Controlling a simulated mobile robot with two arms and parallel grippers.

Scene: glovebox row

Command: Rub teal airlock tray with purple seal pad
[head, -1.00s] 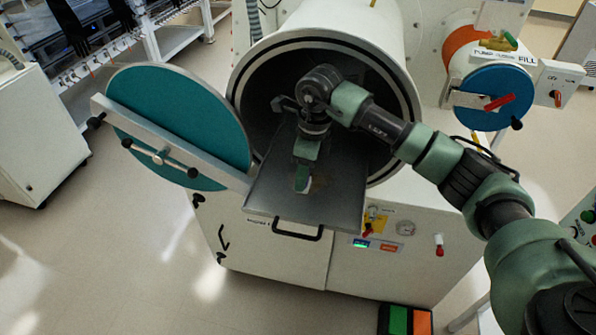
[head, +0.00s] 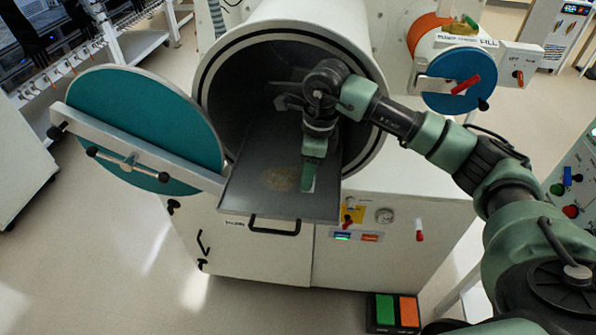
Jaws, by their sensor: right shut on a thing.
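The airlock tray (head: 250,200) is a dark grey plate with a black front handle, slid out of the round airlock with the teal door (head: 150,120). A brownish smudge (head: 281,178) shows on the tray's middle. My right gripper (head: 309,184) points down over the tray, just right of the smudge. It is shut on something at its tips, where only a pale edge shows. I see no purple, so I cannot make out the seal pad or tell whether it touches the tray. My left gripper is not in view.
The teal door stands open at the left on its grey bar. A smaller port with a blue door (head: 460,80) is at the upper right. A green and orange pedal (head: 397,312) lies on the floor.

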